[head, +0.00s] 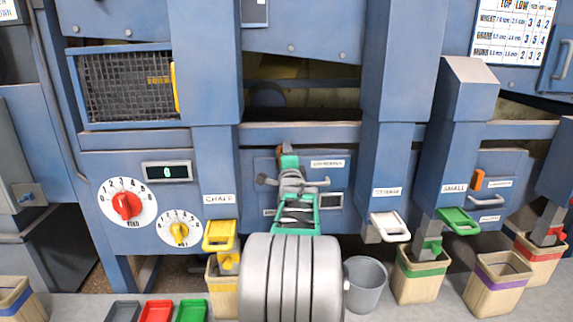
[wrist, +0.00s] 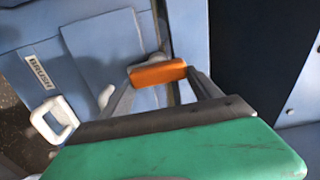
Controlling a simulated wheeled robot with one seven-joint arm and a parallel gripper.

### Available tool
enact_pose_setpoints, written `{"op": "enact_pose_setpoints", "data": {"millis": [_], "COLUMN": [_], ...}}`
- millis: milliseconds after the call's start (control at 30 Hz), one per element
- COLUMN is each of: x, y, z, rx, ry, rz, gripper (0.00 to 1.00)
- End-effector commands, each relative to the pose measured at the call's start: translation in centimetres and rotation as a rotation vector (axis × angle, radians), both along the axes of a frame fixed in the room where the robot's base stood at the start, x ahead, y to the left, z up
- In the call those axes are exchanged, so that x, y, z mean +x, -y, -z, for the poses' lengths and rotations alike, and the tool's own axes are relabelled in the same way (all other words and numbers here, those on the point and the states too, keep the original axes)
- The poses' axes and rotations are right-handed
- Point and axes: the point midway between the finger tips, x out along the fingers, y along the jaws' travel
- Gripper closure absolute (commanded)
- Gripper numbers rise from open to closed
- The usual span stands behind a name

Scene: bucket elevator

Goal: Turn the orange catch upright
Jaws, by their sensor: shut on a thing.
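The orange catch (wrist: 157,74) sits between the two fingertips of my gripper (wrist: 158,80) in the wrist view. It lies crosswise there, slightly tilted, with a pale blue panel behind it. My gripper is shut on it. In the head view my gripper (head: 288,163) reaches the small blue door (head: 257,164) in the middle of the machine. Only a bit of orange shows beside its tip there; my arm hides the rest, so how the catch lies on the door is hard to tell.
A second orange catch (head: 478,180) stands near-upright on a door at the right. A yellow chute flap (head: 220,235) is left of my arm, a white one (head: 390,226) right. A grey bucket (head: 366,284) and wooden bins (head: 420,276) stand below.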

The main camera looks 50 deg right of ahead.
Motion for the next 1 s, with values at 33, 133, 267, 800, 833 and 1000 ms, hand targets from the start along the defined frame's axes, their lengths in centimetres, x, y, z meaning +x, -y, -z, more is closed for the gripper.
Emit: {"op": "enact_pose_setpoints", "data": {"millis": [33,133,267,800,833,1000], "x": [0.02,0.02,0.02,0.02,0.01,0.01], "y": [-0.02,-0.02,-0.02,-0.02,-0.01,-0.01], "z": [0.22,0.18,0.15,0.11,0.1,0.07], "rx": [0.01,0.023,0.031,0.03,0.03,0.03], "ry": [0.008,0.023,0.032,0.033,0.033,0.032], "rz": [0.0,-0.001,-0.001,0.0,0.0,0.0], "gripper": [0.68,0.68,0.68,0.11,0.09,0.05]}}
